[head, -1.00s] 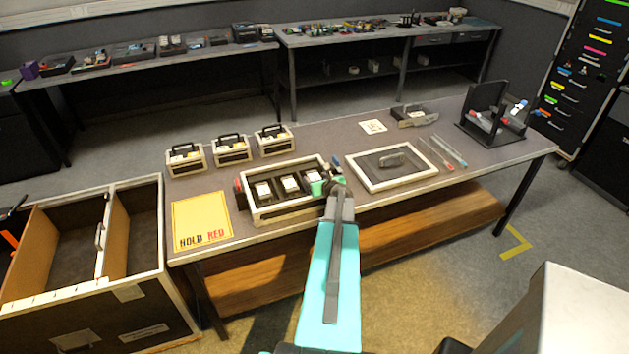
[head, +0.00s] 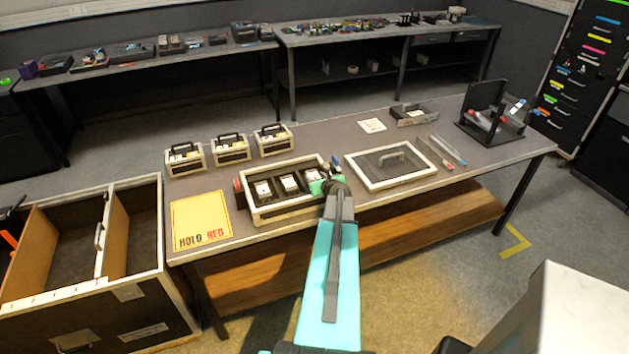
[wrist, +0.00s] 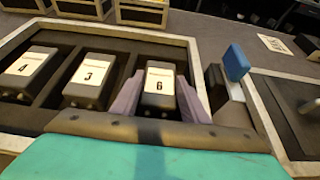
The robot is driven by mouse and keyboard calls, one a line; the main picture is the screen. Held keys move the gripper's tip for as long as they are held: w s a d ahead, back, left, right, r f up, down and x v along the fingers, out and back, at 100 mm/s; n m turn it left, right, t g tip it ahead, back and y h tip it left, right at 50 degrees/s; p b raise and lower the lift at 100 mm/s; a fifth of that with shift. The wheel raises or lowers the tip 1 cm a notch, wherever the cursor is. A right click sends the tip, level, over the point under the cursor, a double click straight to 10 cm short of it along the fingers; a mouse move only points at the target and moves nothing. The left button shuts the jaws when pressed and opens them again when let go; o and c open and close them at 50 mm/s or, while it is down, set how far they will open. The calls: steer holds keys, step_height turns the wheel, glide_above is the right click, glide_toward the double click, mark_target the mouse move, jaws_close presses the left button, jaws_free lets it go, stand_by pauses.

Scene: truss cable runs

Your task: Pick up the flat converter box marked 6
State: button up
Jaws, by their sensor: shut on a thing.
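The flat converter box marked 6 (wrist: 161,86) is dark with a white label. It sits in the right-hand compartment of a pale-rimmed case (head: 268,214). My gripper (wrist: 160,98) has one finger on each side of box 6 and is shut on it. The boxes marked 3 (wrist: 90,80) and 4 (wrist: 27,73) lie in the compartments to its left. In the head view my gripper (head: 322,186) is at the case's right end, and my arm partly hides box 6. I cannot tell whether box 6 is lifted off the case floor.
A blue-topped upright part (wrist: 236,63) stands close to the right of my gripper. A framed panel with a handle (head: 390,165) lies right of the case. Several small handled cases (head: 232,150) stand behind. A yellow HOLD RED sheet (head: 201,220) lies to the left.

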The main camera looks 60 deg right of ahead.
steer(key=shift+r, duration=0.1)
step_height(320, 180, up, 10)
steer(key=b, duration=0.1)
stand_by(0.7)
steer(key=shift+w+a, duration=0.1)
steer(key=shift+w, duration=0.05)
stand_by(0.4)
